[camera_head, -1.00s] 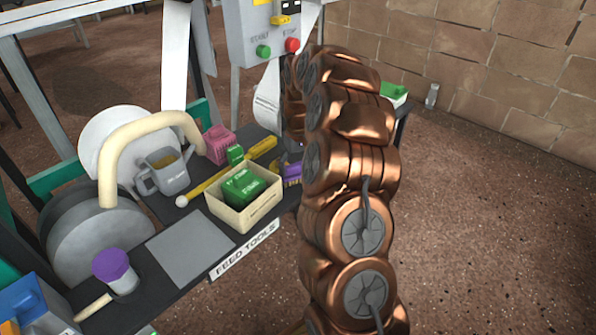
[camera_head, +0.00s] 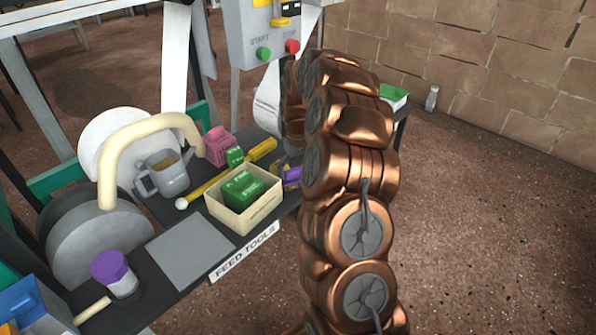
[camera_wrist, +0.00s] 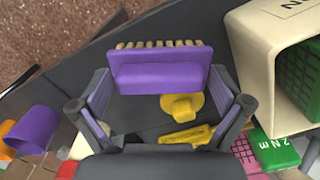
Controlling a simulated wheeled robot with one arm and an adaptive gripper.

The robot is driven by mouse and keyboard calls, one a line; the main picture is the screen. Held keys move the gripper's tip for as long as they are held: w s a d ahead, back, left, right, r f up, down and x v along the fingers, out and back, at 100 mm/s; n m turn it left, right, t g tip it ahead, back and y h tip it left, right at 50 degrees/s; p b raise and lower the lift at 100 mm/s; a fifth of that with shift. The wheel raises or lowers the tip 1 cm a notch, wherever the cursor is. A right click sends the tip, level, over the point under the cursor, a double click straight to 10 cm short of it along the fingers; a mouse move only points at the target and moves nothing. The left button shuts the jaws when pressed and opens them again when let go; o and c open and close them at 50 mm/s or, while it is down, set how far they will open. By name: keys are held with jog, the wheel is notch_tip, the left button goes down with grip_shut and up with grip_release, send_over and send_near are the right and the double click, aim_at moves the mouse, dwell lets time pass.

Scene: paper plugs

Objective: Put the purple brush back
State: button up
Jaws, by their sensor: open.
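The purple brush (camera_wrist: 160,72) lies with its pale bristles toward the top of the wrist view. My gripper (camera_wrist: 160,92) is open, with one finger on each side of the brush. I see gaps at the fingertips, and nothing is clamped. In the head view the brush (camera_head: 292,175) shows at the shelf edge beside the cream bin, partly hidden by my arm. My gripper is mostly hidden behind the copper arm there.
The cream bin (camera_head: 263,212) with green boxes stands close beside the brush. A yellow tool (camera_wrist: 190,137) lies under the gripper.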

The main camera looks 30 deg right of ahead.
aim_at(298, 169)
notch_tip(298, 169, up, 12)
jog(key=p, duration=0.4)
jog(key=s+a+r+n, duration=0.1)
jog(key=s+a+r, duration=0.3)
jog(key=a, duration=0.5)
jog(key=s+a+n+g, duration=0.1)
jog(key=s+a, duration=0.8)
jog(key=s, duration=0.2)
jog(key=s+a+f+g, duration=0.1)
jog(key=s+a, duration=0.2)
jog(key=s, duration=0.9)
jog(key=s+a+g, duration=0.1)
jog(key=s+a, duration=0.2)
jog(key=s, duration=0.9)
jog(key=shift+s+a+f+g, duration=0.15)
jog(key=shift+a+f+g, duration=0.05)
jog(key=shift+f+g, duration=0.2)
notch_tip(298, 169, up, 38)
jog(key=w+t+p, duration=0.1)
jog(key=t+p, duration=0.1)
jog(key=p, duration=3.4)
jog(key=shift+w+d+f, duration=0.15)
jog(key=shift+w+f, duration=0.1)
jog(key=shift+w, duration=0.05)
